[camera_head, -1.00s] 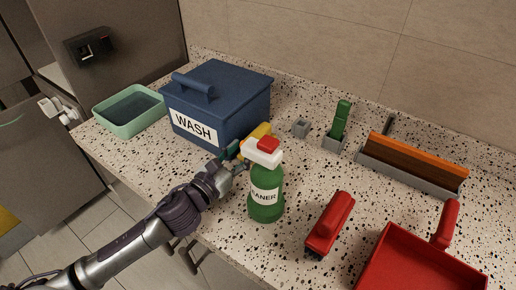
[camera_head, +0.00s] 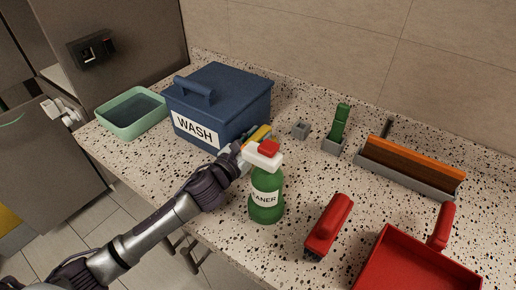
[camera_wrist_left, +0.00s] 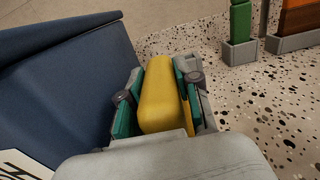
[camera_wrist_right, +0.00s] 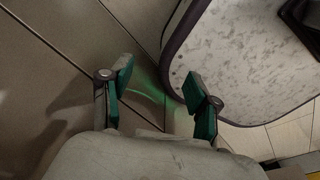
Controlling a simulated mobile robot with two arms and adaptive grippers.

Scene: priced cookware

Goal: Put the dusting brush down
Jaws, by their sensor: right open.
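My left gripper (camera_wrist_left: 158,100) is around a yellow handle (camera_wrist_left: 157,95), with one finger on each side, and looks shut on it. I take this as the dusting brush; its lower part is hidden. In the head view the yellow handle (camera_head: 256,134) shows just behind the green cleaner bottle (camera_head: 266,200), in front of the right side of the blue WASH box (camera_head: 232,98). I cannot tell whether it touches the counter. My right gripper (camera_wrist_right: 160,85) is open and empty in its wrist view, away from the brush.
A green-handled item (camera_head: 340,122) stands in another holder. A red brush (camera_head: 328,225), a red dustpan (camera_head: 415,265) and an orange-topped brush (camera_head: 413,157) are to the right. A green tub (camera_head: 132,127) is at left.

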